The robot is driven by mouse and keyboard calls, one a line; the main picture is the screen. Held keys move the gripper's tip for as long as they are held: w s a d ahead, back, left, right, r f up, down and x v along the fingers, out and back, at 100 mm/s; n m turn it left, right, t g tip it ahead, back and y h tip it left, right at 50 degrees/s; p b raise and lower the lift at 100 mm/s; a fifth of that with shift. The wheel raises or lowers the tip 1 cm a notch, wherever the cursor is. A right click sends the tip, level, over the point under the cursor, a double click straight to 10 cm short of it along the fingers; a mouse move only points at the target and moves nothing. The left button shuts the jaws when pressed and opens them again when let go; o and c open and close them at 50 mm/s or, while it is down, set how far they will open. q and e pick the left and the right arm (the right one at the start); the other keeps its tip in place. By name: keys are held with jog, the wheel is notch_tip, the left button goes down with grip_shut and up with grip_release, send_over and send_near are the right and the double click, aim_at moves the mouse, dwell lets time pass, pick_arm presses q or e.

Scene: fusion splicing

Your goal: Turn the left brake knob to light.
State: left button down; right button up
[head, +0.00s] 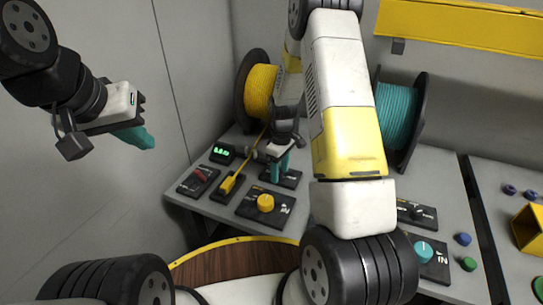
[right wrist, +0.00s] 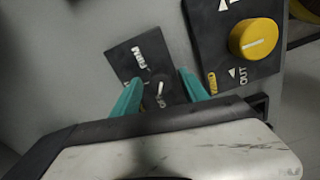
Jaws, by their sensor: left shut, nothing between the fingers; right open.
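The left brake knob (right wrist: 160,90) is a small dark knob with a white pointer on a black plate (right wrist: 127,64), which has FIRM printed at one end; the other label is partly hidden. In the head view this plate (head: 289,181) lies on the bench below my right gripper (head: 279,169). In the right wrist view my right gripper (right wrist: 161,78) is open, its teal fingers on either side of the knob; I cannot tell whether they touch it. My left gripper (head: 145,140) is shut and empty, raised at the left, away from the bench.
A yellow knob (head: 265,202) on an IN/OUT plate sits close by. A yellow clamp (head: 229,184), a red-marked box (head: 200,176) and a green display (head: 221,152) are to the left. Yellow (head: 260,88) and teal (head: 396,115) spools stand behind. A teal knob (head: 424,251) is at the right.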

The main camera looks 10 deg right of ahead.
grip_shut()
jog(key=m, duration=0.5)
jog(key=shift+m, duration=0.3)
jog(key=m, duration=0.6)
jog(key=shift+a, duration=0.1)
dwell(0.5)
grip_release()
